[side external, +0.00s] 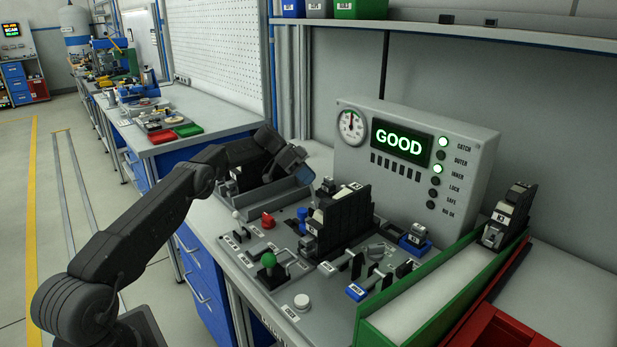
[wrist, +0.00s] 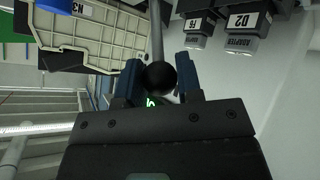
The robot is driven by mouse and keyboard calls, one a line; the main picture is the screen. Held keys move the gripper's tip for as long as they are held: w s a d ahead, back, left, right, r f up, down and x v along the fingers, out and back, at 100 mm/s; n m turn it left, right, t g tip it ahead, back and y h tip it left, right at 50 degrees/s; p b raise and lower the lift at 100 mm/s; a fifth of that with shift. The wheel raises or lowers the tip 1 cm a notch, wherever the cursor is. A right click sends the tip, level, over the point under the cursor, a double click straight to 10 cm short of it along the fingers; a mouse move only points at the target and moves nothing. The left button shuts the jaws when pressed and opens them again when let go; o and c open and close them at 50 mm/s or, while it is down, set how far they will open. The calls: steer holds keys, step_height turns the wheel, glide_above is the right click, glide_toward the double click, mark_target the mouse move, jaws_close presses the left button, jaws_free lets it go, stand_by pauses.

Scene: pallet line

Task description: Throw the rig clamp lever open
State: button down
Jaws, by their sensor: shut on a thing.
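In the wrist view a lever with a black ball knob (wrist: 160,77) and a grey rod (wrist: 156,32) sits between the two blue-padded fingers of my gripper (wrist: 158,84). The gripper is shut on the knob. I take it to be the clamp lever, but no label on it shows. In the side view my gripper (side external: 303,173) is at the back left of the grey rig panel (side external: 247,270), and the knob is hidden there. A block of dark modules (side external: 347,215) stands in the middle of the rig.
A lever with a green knob (side external: 268,260) stands at the panel's front. A grey console (side external: 465,150) behind reads GOOD, with two green lamps lit. A green-walled tray (side external: 428,290) and a red bin (side external: 510,330) are at the right. In the wrist view, labelled adapters (wrist: 243,22) are at the upper right.

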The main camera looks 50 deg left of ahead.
steer(key=shift+a+f, duration=0.15)
steer(key=shift+f, duration=0.05)
steer(key=c, duration=1.1)
jaws_free()
steer(key=o, duration=0.3)
steer(key=shift+r, duration=0.1)
steer(key=shift+r, duration=2)
steer(key=s+a+r, duration=0.2)
steer(key=s, duration=0.1)
steer(key=s+a+r, duration=0.2)
steer(key=s+a, duration=0.1)
steer(key=s+a+r, duration=0.2)
steer(key=s+r, duration=0.1)
steer(key=shift+a, duration=0.2)
